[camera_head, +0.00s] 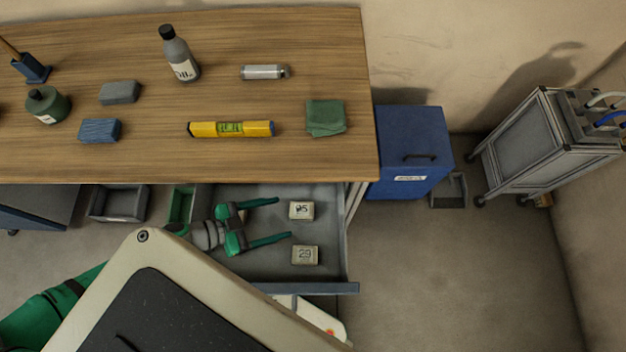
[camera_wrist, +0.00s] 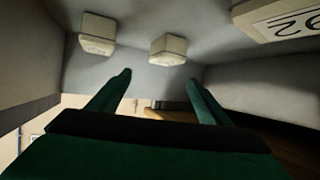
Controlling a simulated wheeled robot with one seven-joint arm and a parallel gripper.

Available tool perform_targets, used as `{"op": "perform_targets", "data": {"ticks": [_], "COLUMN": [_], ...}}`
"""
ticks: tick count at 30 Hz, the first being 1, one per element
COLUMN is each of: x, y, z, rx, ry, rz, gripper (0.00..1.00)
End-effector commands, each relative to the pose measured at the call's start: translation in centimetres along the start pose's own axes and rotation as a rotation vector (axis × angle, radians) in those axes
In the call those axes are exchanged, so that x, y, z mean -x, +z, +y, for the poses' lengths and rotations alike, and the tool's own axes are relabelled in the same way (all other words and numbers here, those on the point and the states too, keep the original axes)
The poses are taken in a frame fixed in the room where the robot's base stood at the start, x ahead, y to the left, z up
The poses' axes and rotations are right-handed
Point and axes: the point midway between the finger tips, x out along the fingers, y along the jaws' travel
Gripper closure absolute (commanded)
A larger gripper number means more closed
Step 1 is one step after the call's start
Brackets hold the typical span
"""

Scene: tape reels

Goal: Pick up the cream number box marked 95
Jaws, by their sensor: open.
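The cream box marked 95 (camera_head: 301,210) lies in the open grey drawer (camera_head: 347,262) under the table edge. Its first digit is a little unclear. A similar box marked 29 (camera_head: 305,255) lies below it in the head view. My gripper (camera_head: 284,219) is open and empty over the drawer, its fingers pointing right, with box 95 just beyond the upper fingertip. In the wrist view, my open gripper (camera_wrist: 158,78) faces a middle cream box (camera_wrist: 168,50); another (camera_wrist: 98,33) is at the left. A nearer box (camera_wrist: 278,18) is cut off at upper right. I cannot tell which is 95 there.
The wooden tabletop (camera_head: 270,165) overhangs the drawer's back and carries a yellow level (camera_head: 231,129), a bottle (camera_head: 180,55) and a green cloth (camera_head: 325,117). A blue cabinet (camera_head: 412,150) stands right of the table. The floor at lower right is clear.

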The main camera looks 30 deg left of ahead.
Motion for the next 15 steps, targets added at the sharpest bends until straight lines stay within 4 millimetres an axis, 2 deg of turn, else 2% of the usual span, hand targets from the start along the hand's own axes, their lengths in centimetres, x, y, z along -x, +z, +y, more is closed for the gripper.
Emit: {"op": "perform_targets", "data": {"ticks": [2, 11, 15], "x": [0.1, -1.7, -3.3], "y": [0.6, 1.0, 1.2], "z": [-0.2, -0.6, -0.9], "rx": [0.020, 0.029, 0.029], "ry": [-0.010, -0.026, -0.024], "rz": [-0.008, -0.009, -0.006], "gripper": [0.28, 0.28, 0.28]}}
